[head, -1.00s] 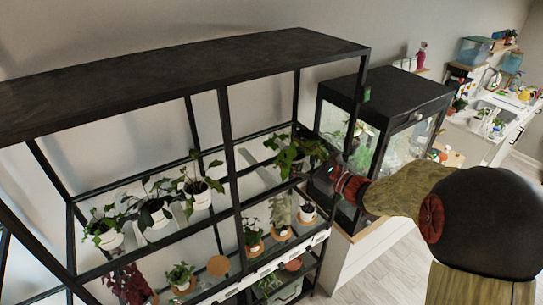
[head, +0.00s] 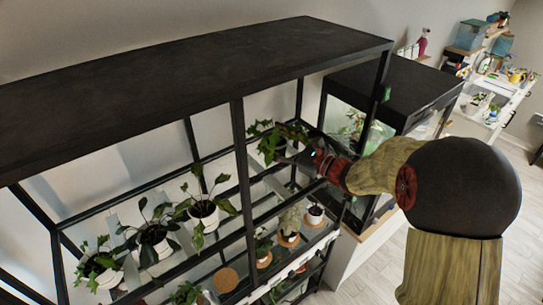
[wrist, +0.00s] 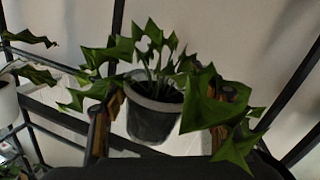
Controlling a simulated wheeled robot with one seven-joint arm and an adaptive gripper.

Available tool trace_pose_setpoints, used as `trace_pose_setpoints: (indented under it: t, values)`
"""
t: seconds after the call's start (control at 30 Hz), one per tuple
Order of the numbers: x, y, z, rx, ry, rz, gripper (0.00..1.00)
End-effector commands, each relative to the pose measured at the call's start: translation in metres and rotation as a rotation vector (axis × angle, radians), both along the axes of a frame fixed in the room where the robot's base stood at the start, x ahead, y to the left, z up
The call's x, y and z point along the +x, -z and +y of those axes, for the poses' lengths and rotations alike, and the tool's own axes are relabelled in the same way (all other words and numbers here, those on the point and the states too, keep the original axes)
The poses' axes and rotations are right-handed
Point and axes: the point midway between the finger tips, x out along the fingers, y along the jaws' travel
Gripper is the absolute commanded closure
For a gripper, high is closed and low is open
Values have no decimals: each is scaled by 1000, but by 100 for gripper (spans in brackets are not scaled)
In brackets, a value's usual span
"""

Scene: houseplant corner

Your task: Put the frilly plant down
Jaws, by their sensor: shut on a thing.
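The frilly plant, with jagged green leaves (head: 268,138), is in my gripper (head: 312,158) inside the right bay of the black shelf unit's upper level. In the wrist view its pot (wrist: 153,122) looks dark grey and nearly upright between my two fingers, with leaves over both fingertips. My gripper is shut on the pot. The glass shelf (head: 262,190) below that bay shows bare beside the plant. I cannot tell whether the pot's base touches it.
Several potted plants in white pots (head: 204,216) stand in the left bay, beyond a black upright (head: 241,165). Small pots on cork mats (head: 228,280) stand on the level below. The black top panel (head: 190,75) lies above. A black glass cabinet (head: 390,90) stands to the right.

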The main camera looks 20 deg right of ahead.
Motion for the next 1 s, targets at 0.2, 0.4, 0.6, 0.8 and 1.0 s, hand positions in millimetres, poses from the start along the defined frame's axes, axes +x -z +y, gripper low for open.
trace_pose_setpoints:
  t: [0.2, 0.4, 0.6, 0.8, 1.0]
  values:
    - [0, 38, 0, 2, 1, 4, 71]
    - [0, 53, 0, 1, 0, 1, 71]
    - [0, 78, 0, 3, 0, 3, 71]
    - [0, 87, 0, 0, 0, -3, 71]
    - [0, 89, 0, 0, 1, -2, 71]
